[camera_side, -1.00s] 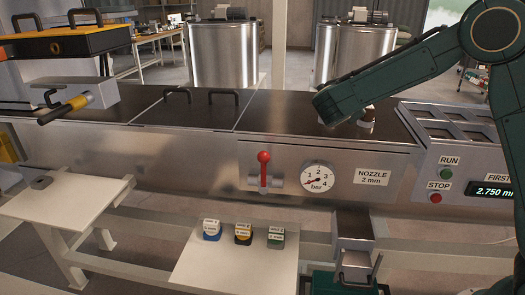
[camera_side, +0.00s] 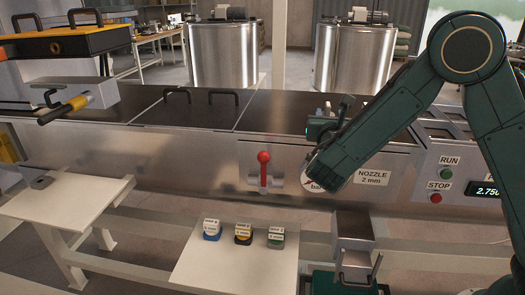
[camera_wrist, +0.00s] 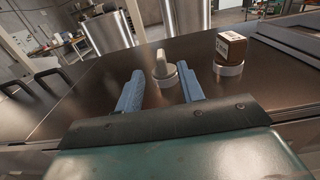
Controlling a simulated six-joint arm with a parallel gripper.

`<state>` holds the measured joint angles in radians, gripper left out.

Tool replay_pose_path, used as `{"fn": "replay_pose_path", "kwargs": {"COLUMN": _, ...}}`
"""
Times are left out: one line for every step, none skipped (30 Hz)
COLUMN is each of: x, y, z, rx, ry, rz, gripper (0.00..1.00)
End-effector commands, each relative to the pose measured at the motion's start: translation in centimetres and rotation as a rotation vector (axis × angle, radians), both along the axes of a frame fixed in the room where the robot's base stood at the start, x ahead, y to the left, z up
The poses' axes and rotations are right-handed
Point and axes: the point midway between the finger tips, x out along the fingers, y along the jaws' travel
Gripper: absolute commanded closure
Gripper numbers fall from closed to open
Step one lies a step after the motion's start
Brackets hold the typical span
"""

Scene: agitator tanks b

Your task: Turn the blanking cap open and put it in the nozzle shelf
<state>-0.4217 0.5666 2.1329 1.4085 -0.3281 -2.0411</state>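A grey cap with an upright wing grip, which looks like the blanking cap (camera_wrist: 160,62), sits in a round metal collar on the dark tank top in the wrist view. My gripper (camera_wrist: 160,73) is open, with its two blue fingers pointing toward this cap, one to each side of its line. It looks short of the cap, and I see no contact. In the side view my arm hides the cap. A cream shelf (camera_side: 215,280), likely the nozzle shelf, stands low in front. It carries a blue nozzle (camera_side: 211,230), a yellow one (camera_side: 243,234) and a green one (camera_side: 276,237).
A brown block with a white label (camera_wrist: 230,46) stands in a second collar right of the cap. A red-handled valve (camera_side: 264,170) and a partly hidden gauge (camera_side: 312,183) are on the tank front. Black handles (camera_side: 223,97) rise from the lid.

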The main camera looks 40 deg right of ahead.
Motion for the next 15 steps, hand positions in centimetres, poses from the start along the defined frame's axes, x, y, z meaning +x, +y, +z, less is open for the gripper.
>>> {"fn": "replay_pose_path", "kwargs": {"x": 0.3, "y": -0.4, "z": 0.0, "rx": 0.0, "ry": 0.0, "rz": -0.003, "gripper": 0.62}}
{"fn": "replay_pose_path", "kwargs": {"x": 0.5, "y": -0.6, "z": 0.0, "rx": -0.001, "ry": -0.001, "rz": -0.004, "gripper": 0.62}}
{"fn": "replay_pose_path", "kwargs": {"x": 0.8, "y": -0.9, "z": 0.0, "rx": 0.0, "ry": -0.001, "rz": -0.004, "gripper": 0.62}}
{"fn": "replay_pose_path", "kwargs": {"x": 1.0, "y": -1.2, "z": 0.0, "rx": 0.001, "ry": -0.002, "rz": -0.003, "gripper": 0.62}}
{"fn": "replay_pose_path", "kwargs": {"x": 1.2, "y": -1.4, "z": 0.0, "rx": 0.001, "ry": -0.001, "rz": -0.004, "gripper": 0.62}}
{"fn": "replay_pose_path", "kwargs": {"x": 1.6, "y": -1.8, "z": 0.0, "rx": 0.001, "ry": -0.001, "rz": -0.005, "gripper": 0.62}}
{"fn": "replay_pose_path", "kwargs": {"x": 1.8, "y": -2.0, "z": 0.0, "rx": 0.001, "ry": -0.002, "rz": -0.004, "gripper": 0.62}}
{"fn": "replay_pose_path", "kwargs": {"x": 2.1, "y": -2.2, "z": 0.0, "rx": 0.001, "ry": -0.003, "rz": -0.004, "gripper": 0.62}}
{"fn": "replay_pose_path", "kwargs": {"x": 2.4, "y": -2.6, "z": 0.0, "rx": 0.001, "ry": -0.001, "rz": -0.004, "gripper": 0.62}}
{"fn": "replay_pose_path", "kwargs": {"x": 2.6, "y": -2.9, "z": 0.0, "rx": 0.0, "ry": -0.001, "rz": -0.004, "gripper": 0.62}}
{"fn": "replay_pose_path", "kwargs": {"x": 2.9, "y": -3.1, "z": 0.0, "rx": 0.001, "ry": -0.002, "rz": -0.004, "gripper": 0.62}}
{"fn": "replay_pose_path", "kwargs": {"x": 3.2, "y": -3.4, "z": 0.0, "rx": 0.001, "ry": -0.003, "rz": -0.004, "gripper": 0.62}}
{"fn": "replay_pose_path", "kwargs": {"x": 3.4, "y": -3.5, "z": 0.0, "rx": 0.001, "ry": -0.001, "rz": -0.003, "gripper": 0.62}}
{"fn": "replay_pose_path", "kwargs": {"x": 3.6, "y": -3.7, "z": 0.0, "rx": 0.001, "ry": -0.001, "rz": -0.003, "gripper": 0.62}}
{"fn": "replay_pose_path", "kwargs": {"x": 3.8, "y": -3.9, "z": 0.0, "rx": 0.001, "ry": -0.001, "rz": -0.003, "gripper": 0.62}}
